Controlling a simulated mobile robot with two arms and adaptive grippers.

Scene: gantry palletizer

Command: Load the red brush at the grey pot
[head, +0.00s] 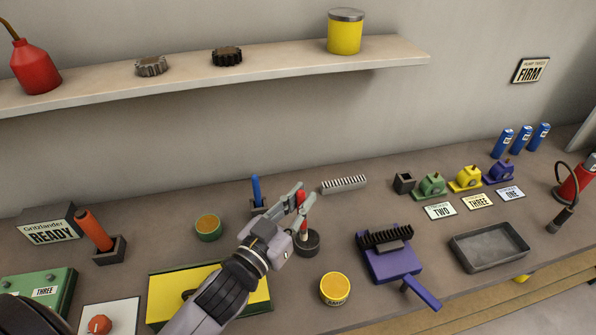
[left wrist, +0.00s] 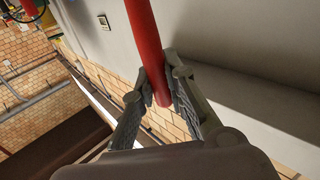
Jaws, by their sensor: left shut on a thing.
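My left gripper (head: 303,205) is shut on the red brush (head: 301,198), which it holds upright over the bench. In the left wrist view, the brush's red handle (left wrist: 148,45) passes between the two fingers (left wrist: 160,92). The grey pot (head: 308,246) is a small dark round one directly below the gripper. The brush's lower end shows at the pot's top; I cannot tell whether it is inside or just in front of or above it. My right gripper is not in view.
A blue-handled tool in a holder (head: 257,193) stands just left of the gripper. A purple brush-like tool (head: 389,261) and a grey tray (head: 489,248) lie to the right. A shelf (head: 290,78) runs above.

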